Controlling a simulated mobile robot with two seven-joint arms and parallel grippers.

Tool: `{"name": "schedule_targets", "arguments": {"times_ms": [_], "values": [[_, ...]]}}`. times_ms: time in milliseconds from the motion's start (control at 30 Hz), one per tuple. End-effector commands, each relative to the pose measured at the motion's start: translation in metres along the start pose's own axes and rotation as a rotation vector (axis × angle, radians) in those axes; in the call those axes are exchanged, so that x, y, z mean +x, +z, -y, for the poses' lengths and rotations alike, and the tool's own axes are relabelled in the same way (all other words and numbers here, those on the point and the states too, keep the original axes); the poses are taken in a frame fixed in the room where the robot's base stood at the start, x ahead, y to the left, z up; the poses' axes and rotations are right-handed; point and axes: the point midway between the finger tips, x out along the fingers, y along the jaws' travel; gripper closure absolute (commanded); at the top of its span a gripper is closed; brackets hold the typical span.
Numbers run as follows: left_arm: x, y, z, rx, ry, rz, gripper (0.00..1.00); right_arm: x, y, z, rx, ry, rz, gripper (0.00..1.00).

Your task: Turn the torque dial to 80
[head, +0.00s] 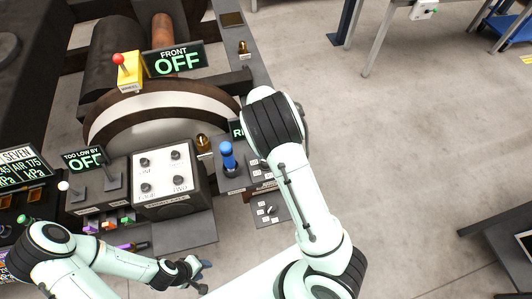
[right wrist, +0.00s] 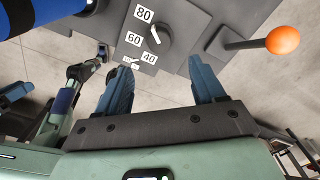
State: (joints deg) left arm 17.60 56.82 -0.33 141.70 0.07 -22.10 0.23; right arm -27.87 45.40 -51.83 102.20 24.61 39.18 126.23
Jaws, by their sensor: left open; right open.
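The torque dial (right wrist: 165,37) is a dark round knob with a white pointer mark. It sits on a grey panel in the right wrist view. White labels 80 (right wrist: 144,15), 60 (right wrist: 134,39) and 40 (right wrist: 149,57) stand along its left and lower side. The mark tilts up and left; its exact reading is hard to tell. My right gripper (right wrist: 161,66) is open and empty, its blue fingers apart and just short of the knob. My left gripper (head: 205,277) is open and empty, low in the head view.
A lever with an orange ball (right wrist: 283,40) sticks out right of the dial. A blue-handled lever (head: 227,153) stands on the console.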

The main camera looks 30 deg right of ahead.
Motion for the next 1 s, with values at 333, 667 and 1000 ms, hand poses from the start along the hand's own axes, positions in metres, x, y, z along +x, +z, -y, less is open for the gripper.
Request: {"name": "schedule_targets", "arguments": {"times_ms": [333, 667, 1000], "values": [[-0.001, -0.001, -0.001, 0.0, 0.0, -0.001, 0.57, -0.035, -0.001, 0.0, 0.001, 0.0, 0.0, 0.31], [-0.001, -0.001, -0.001, 0.0, 0.0, -0.001, 0.57, -0.035, 0.0, 0.0, 0.0, 0.0, -0.001, 0.31], [-0.001, -0.001, -0.001, 0.0, 0.0, -0.001, 0.57, -0.035, -0.001, 0.0, 0.0, 0.0, -0.001, 0.31]]}}
